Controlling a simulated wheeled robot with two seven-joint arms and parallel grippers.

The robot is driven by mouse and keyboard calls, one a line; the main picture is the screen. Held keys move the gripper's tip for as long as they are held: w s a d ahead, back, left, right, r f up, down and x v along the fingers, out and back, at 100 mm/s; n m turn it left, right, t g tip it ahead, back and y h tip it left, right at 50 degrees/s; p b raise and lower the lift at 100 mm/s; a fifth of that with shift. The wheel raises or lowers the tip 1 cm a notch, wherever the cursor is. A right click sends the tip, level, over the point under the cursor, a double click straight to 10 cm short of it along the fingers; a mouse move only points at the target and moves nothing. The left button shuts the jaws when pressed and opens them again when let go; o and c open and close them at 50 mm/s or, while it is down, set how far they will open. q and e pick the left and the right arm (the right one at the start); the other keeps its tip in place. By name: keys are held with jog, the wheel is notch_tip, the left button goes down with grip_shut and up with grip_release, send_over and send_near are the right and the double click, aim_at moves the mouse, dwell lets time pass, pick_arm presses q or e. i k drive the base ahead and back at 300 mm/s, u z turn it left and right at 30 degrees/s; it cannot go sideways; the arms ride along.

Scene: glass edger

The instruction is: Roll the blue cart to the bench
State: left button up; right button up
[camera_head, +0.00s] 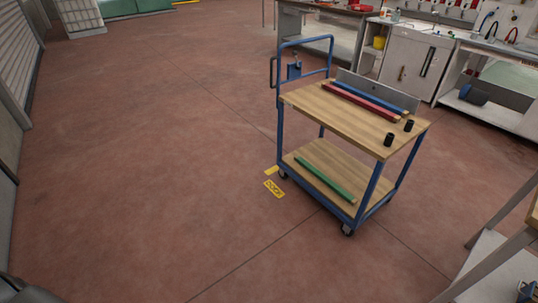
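The blue cart (374,194) stands upright on the floor, right of the middle. It has a blue frame, two wooden shelves, dark casters and a raised blue push handle (307,39) at its far left end. On the top shelf (345,112) lie a blue bar (368,98), a red bar (358,104) and two small black cylinders (388,139). A green bar (325,178) lies on the lower shelf. A bench (320,30) with a grey frame stands behind the cart, apart from it; I cannot tell whether it is the task's bench. Neither gripper is in view.
Yellow floor markings (274,188) lie by the cart's left wheel. White cabinets (412,58) and a sink counter (500,50) line the back right. A table's leg and low shelf (497,270) are at the lower right. The floor left of the cart is clear.

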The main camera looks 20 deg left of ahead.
aim_at(380, 137)
jog(key=u, duration=0.6)
jog(key=i, duration=1.7)
jog(key=z, duration=0.7)
jog(key=i, duration=0.5)
jog(key=z, duration=0.5)
